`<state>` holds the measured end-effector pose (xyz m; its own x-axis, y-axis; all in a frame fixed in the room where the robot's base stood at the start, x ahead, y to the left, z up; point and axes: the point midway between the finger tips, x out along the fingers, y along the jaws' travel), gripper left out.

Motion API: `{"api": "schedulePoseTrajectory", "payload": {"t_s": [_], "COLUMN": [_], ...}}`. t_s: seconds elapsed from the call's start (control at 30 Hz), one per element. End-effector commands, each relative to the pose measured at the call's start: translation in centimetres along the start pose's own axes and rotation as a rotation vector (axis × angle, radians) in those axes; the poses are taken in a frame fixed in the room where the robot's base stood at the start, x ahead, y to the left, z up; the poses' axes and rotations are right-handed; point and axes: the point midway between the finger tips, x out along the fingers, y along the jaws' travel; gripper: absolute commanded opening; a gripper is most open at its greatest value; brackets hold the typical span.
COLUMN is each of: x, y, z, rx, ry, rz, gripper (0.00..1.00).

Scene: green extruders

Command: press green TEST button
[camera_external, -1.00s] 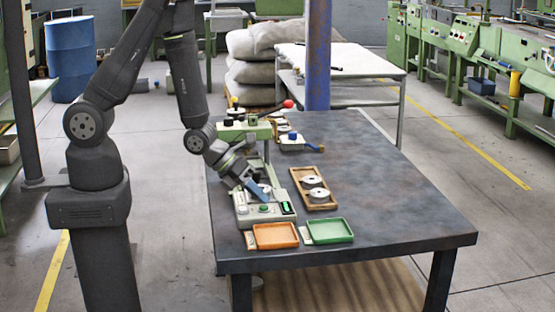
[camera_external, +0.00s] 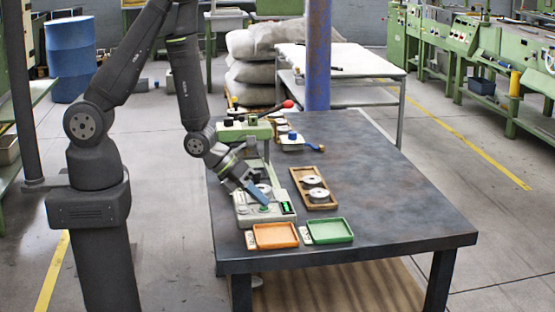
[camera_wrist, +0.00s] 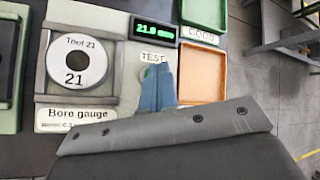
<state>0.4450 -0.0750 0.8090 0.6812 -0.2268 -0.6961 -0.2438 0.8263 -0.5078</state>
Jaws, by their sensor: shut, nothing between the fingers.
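The bore gauge (camera_external: 245,218) is a pale grey-green box at the table's left edge, with a lit green display (camera_external: 287,208). In the wrist view the display (camera_wrist: 154,29) reads about 21.9 mm, and a disc marked Tool 21 (camera_wrist: 95,60) lies on the gauge. The TEST label (camera_wrist: 154,57) shows just above my fingertips. My gripper (camera_wrist: 158,72) is shut and empty, its blue fingers pointing down at the button's place. Only a sliver of the green TEST button (camera_wrist: 146,74) shows beside the fingers. In the external view my gripper (camera_external: 265,203) is at the button; contact cannot be told.
An orange tray (camera_external: 275,245) and a green tray (camera_external: 330,240) lie in front of the gauge. A wooden tray (camera_external: 333,205) with two discs lies to its right. A green device with a red-knobbed lever (camera_external: 288,104) stands behind. The table's right side is clear.

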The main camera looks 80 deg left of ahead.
Motion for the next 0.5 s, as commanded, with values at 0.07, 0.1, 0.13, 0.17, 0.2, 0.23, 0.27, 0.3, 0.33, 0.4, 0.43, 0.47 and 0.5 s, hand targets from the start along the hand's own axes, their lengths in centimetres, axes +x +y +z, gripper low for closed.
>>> {"api": "schedulePoseTrajectory", "payload": {"t_s": [0.07, 0.1, 0.13, 0.17, 0.2, 0.23, 0.27, 0.3, 0.33, 0.4, 0.43, 0.47, 0.5], "x": [0.00, 0.00, 0.00, 0.00, -0.01, -0.03, -0.06, -0.13, -0.20, -0.43, -0.55, -0.67, -0.82], "y": [0.00, 0.00, 0.01, 0.00, 0.00, -0.01, -0.04, -0.09, -0.14, -0.30, -0.40, -0.50, -0.60], "z": [-0.01, -0.01, -0.02, -0.02, -0.01, 0.00, 0.03, 0.07, 0.12, 0.29, 0.38, 0.48, 0.58], "rx": [0.000, 0.000, 0.000, 0.000, 0.000, 0.000, 0.000, 0.001, 0.001, 0.001, 0.001, 0.001, 0.001], "ry": [0.000, 0.001, 0.001, 0.001, 0.001, 0.001, 0.001, 0.001, 0.001, 0.001, 0.000, 0.000, 0.000], "rz": [0.000, 0.000, 0.000, 0.000, 0.000, 0.000, 0.000, 0.000, 0.000, 0.000, 0.000, -0.001, -0.001], "gripper": [0.00, 0.00, 0.00, 0.00, 0.00, 0.00, 0.00, 0.00, 0.00, 0.00, 0.00, 0.00, 0.00]}}
